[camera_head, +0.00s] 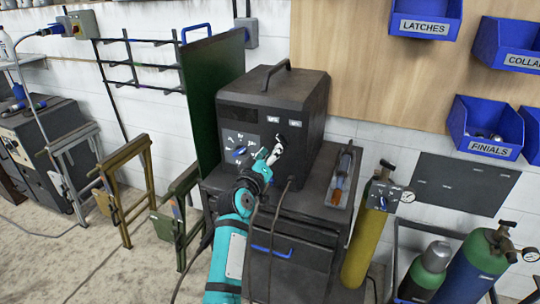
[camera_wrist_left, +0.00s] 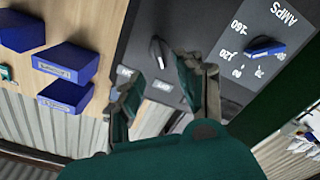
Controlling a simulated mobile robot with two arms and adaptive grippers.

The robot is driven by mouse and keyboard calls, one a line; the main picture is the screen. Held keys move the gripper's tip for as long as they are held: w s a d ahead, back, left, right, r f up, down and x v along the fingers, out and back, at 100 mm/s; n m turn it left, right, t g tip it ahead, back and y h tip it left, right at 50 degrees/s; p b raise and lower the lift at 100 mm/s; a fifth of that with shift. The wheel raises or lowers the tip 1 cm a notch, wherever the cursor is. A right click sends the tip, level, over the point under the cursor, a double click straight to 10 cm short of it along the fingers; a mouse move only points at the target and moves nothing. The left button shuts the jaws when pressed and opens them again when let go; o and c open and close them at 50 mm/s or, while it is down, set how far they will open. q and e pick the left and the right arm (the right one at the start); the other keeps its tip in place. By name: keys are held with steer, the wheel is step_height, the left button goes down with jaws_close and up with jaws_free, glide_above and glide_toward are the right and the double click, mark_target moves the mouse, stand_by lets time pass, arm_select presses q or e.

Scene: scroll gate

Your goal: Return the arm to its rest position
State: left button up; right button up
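My left gripper (camera_head: 275,152) is in front of the panel of a dark welding machine (camera_head: 300,95). In the left wrist view its two fingers (camera_wrist_left: 160,78) are apart with nothing between them, so it is open. A black knob (camera_wrist_left: 158,52) on the panel shows just beyond the fingertips; I cannot tell whether they touch it. A blue knob (camera_wrist_left: 264,47) on the AMPS dial lies to the right in that view; it also shows in the head view (camera_head: 240,152). My teal left arm comes up from below. My right gripper is not in view.
The machine stands on a dark cabinet (camera_head: 290,225) with a blue handle. A green screen (camera_head: 215,90) is close on the left. Gas cylinders (camera_head: 368,235) stand to the right. Cables hang near the arm. Blue bins (camera_head: 485,128) hang on the wall. Metal stands (camera_head: 125,190) are on the left.

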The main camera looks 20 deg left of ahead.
arm_select(q)
steer(key=shift+s, duration=0.4)
steer(key=s+d+f+m+g+b, duration=0.1)
steer(key=s+d+f+g, duration=0.1)
steer(key=f, duration=1)
steer(key=s+d+f+m+g, duration=0.1)
steer(key=s+f+m+g, duration=0.15)
steer(key=f, duration=1.05)
steer(key=s+d+f+m+g+b, duration=0.1)
steer(key=s+f+g, duration=0.1)
steer(key=s+f, duration=0.7)
steer(key=s+d+f+m+g, duration=0.15)
steer(key=s+f, duration=0.35)
steer(key=f, duration=0.7)
steer(key=s+a+f+m+g, duration=0.1)
steer(key=s+f+g, duration=0.2)
steer(key=s+f, duration=0.6)
steer(key=s+a+f+m+g, duration=0.1)
steer(key=s+f+g, duration=0.1)
steer(key=s+f, duration=0.65)
steer(key=s+a+f+m+g, duration=0.1)
steer(key=s+f+g, duration=0.1)
steer(key=s, duration=1.1)
steer(key=s+a+f+m+g+b, duration=0.1)
steer(key=s+a+f+g, duration=0.1)
steer(key=s, duration=1.1)
steer(key=shift+s+a+f+y+b, duration=0.3)
steer(key=shift+s+f, duration=0.05)
steer(key=shift+f, duration=0.25)
